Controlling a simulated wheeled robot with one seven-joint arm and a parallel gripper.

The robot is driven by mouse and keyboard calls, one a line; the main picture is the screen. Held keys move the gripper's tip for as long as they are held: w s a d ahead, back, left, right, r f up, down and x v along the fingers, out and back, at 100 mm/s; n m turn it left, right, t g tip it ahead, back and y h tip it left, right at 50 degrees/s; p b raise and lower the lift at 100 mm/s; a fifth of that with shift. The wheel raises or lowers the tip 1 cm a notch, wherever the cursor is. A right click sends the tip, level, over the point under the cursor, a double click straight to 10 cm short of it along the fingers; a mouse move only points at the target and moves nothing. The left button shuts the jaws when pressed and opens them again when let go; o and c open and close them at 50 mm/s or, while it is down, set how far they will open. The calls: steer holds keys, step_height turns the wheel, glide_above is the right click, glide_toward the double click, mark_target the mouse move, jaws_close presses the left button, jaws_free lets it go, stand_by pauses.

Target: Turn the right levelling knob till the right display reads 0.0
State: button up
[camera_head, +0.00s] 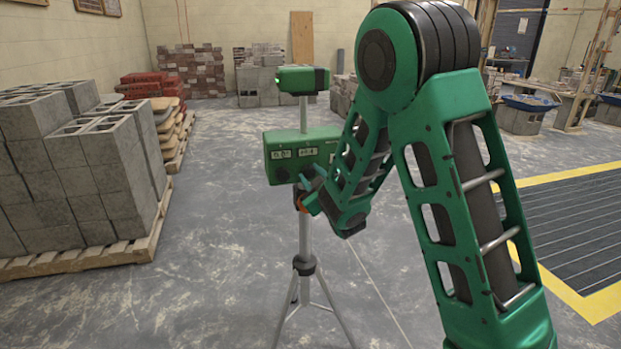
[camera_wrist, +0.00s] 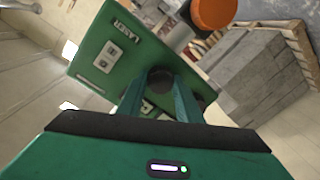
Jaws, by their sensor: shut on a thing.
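The green laser unit (camera_head: 300,140) stands on a tripod, its front panel facing me. A left display (camera_head: 281,154) and a second display (camera_head: 308,152) show white; their digits are too small to read surely, and the panel's right end is hidden behind my arm. A dark left knob (camera_head: 282,175) sits low on the panel, clear of my gripper. My gripper (camera_head: 306,190) is at the panel's lower part, right of that knob. In the wrist view its fingers (camera_wrist: 161,84) are shut on a black knob, the right levelling knob (camera_wrist: 160,77).
An orange tripod part (camera_wrist: 213,12) is close to my gripper. The tripod legs (camera_head: 305,290) spread over the floor below. A pallet of grey blocks (camera_head: 75,160) stands at the left. Open floor lies between it and the tripod.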

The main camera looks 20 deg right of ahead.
steer(key=n, duration=0.6)
steer(key=shift+f+h, duration=0.1)
steer(key=shift+h, duration=0.2)
steer(key=n, duration=0.6)
steer(key=shift+s+a+f+h, duration=0.1)
steer(key=shift+a+h, duration=0.05)
steer(key=shift+h, duration=0.25)
steer(key=o, duration=1)
steer(key=shift+a, duration=0.1)
